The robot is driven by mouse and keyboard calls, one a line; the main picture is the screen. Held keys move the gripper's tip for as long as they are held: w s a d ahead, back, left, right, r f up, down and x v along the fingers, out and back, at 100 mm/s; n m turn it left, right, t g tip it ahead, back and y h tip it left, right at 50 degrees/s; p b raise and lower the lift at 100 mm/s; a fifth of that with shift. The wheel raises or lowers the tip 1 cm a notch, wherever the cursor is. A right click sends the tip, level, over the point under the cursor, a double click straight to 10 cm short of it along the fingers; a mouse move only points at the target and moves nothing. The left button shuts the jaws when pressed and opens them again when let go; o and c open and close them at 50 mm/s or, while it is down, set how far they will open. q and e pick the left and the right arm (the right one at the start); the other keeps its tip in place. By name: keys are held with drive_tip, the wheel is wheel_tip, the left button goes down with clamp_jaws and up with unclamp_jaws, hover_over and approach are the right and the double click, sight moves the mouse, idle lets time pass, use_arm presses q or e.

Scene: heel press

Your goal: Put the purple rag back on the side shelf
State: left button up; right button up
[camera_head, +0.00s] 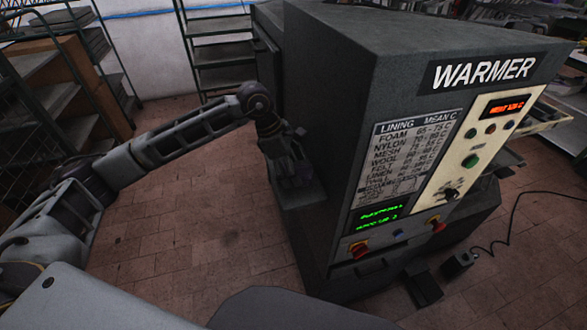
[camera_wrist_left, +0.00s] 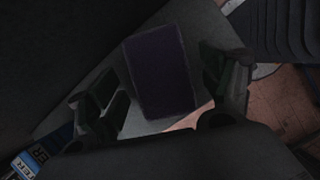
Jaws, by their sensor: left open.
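The purple rag (camera_wrist_left: 160,70) shows in the left wrist view as a dark folded rectangle lying over a grey surface, which looks like the side shelf (camera_wrist_left: 208,28). My left gripper (camera_wrist_left: 160,95) is open, with one finger on each side of the rag and visible gaps between. In the head view my left gripper (camera_head: 296,168) points down just above the side shelf (camera_head: 302,196) on the left flank of the warmer (camera_head: 340,70). There the gripper hides most of the shelf top, and I cannot clearly make out the rag. My right gripper is not in view.
The warmer's dark wall stands close to the right of my left gripper. A metal rack (camera_head: 218,50) stands behind, and shelving (camera_head: 60,70) stands at the left. The tiled floor (camera_head: 190,220) left of the warmer is clear.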

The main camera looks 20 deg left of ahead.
use_arm(q)
drive_tip(key=w+b+v, duration=0.1)
drive_tip(key=v, duration=1)
drive_tip(key=shift+s+r, duration=0.3)
drive_tip(key=shift+s, duration=0.2)
drive_tip(key=shift+a, duration=0.15)
idle(1.5)
idle(0.3)
